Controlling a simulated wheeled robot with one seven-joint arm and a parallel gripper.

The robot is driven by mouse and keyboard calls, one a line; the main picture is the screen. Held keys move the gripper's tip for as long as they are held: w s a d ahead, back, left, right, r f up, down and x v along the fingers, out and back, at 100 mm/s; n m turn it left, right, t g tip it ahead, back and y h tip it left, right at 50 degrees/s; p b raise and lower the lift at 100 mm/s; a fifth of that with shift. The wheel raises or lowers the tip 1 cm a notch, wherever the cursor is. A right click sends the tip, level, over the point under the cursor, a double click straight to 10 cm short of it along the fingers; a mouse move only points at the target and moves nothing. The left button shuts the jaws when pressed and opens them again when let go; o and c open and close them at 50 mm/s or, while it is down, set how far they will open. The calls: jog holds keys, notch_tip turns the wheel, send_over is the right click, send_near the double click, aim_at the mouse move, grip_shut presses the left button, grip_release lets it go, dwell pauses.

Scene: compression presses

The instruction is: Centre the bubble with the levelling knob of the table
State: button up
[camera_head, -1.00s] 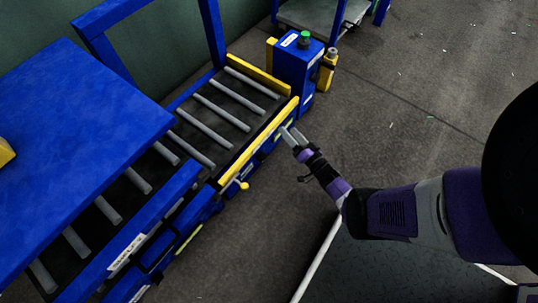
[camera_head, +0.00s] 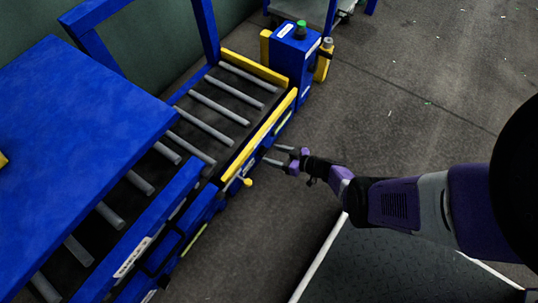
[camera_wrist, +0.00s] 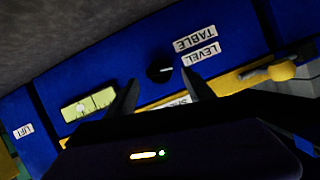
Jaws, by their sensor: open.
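The levelling knob (camera_wrist: 158,72) is small, round and black, on the blue front panel next to upside-down TABLE and LEVEL labels in the wrist view. My gripper (camera_wrist: 160,90) is open and empty; the knob appears between and just beyond its fingertips, with no contact visible. A yellow-green bubble vial (camera_wrist: 90,103) with dark marks sits left of the knob; its bubble is too small to place. In the head view my gripper (camera_head: 268,155) points at the front side of the blue roller table (camera_head: 165,215), where the knob cannot be made out.
A lever with a yellow ball end (camera_head: 247,182) sticks out near my gripper; it also shows at the wrist view's right (camera_wrist: 283,70). A blue box with a green button (camera_head: 296,55) stands at the table's far end. Open floor (camera_head: 420,100) lies to the right.

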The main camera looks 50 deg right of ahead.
aim_at(263, 152)
jog(key=shift+b+x, duration=0.45)
jog(key=shift+x, duration=0.85)
grip_shut()
